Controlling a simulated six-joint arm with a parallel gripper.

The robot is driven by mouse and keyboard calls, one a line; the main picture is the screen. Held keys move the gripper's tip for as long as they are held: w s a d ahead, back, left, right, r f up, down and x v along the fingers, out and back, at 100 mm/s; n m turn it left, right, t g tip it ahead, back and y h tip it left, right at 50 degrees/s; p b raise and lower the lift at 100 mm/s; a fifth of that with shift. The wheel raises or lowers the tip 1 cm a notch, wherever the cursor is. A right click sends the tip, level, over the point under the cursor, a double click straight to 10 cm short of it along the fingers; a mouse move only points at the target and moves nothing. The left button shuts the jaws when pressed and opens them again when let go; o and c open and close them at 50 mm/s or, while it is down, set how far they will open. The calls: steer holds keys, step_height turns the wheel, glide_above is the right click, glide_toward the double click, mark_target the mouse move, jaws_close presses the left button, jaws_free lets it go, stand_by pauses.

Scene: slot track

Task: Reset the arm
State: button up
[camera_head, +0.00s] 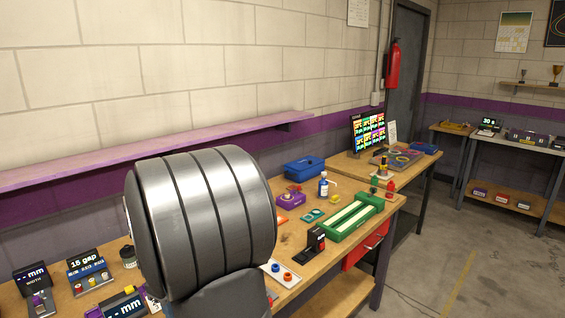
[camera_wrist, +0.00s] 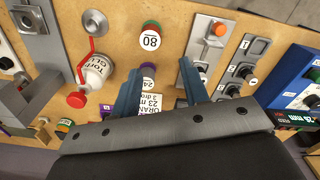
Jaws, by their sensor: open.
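My gripper (camera_wrist: 168,72) shows in the wrist view with its two blue-grey fingers apart. Between and just beyond the fingers are a small purple-topped piece marked 24 (camera_wrist: 148,72) and a white card reading "23 mm" (camera_wrist: 152,104). I see nothing held, though the lower part of the gap is hidden by the gripper body. In the head view my grey arm link fills the left middle, and the gripper is hidden. A green-framed track with pale strips (camera_head: 350,217) lies on the bench right of it.
Switch panels (camera_wrist: 243,66) are at right. The head view shows a blue bin (camera_head: 304,168) and wall shelf (camera_head: 150,158).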

steer(key=s+a+f+n, duration=0.1)
steer(key=s+a+n, duration=0.3)
steer(key=s, duration=0.6)
steer(key=s+a+f, duration=0.1)
steer(key=a+f, duration=0.1)
steer(key=a, duration=0.1)
steer(key=s+a+f, duration=0.2)
steer(key=a, duration=0.1)
steer(key=s+a+f, duration=0.2)
steer(key=a, duration=0.2)
steer(key=shift+s+f, duration=0.1)
steer(key=shift+f, duration=0.3)
steer(key=shift+s+a+f, duration=0.1)
steer(key=shift+a+f, duration=0.1)
steer(key=shift+f, duration=0.3)
steer(key=shift+s+a+f, duration=0.1)
steer(key=shift+a+f, duration=0.05)
steer(key=shift+f, duration=1.05)
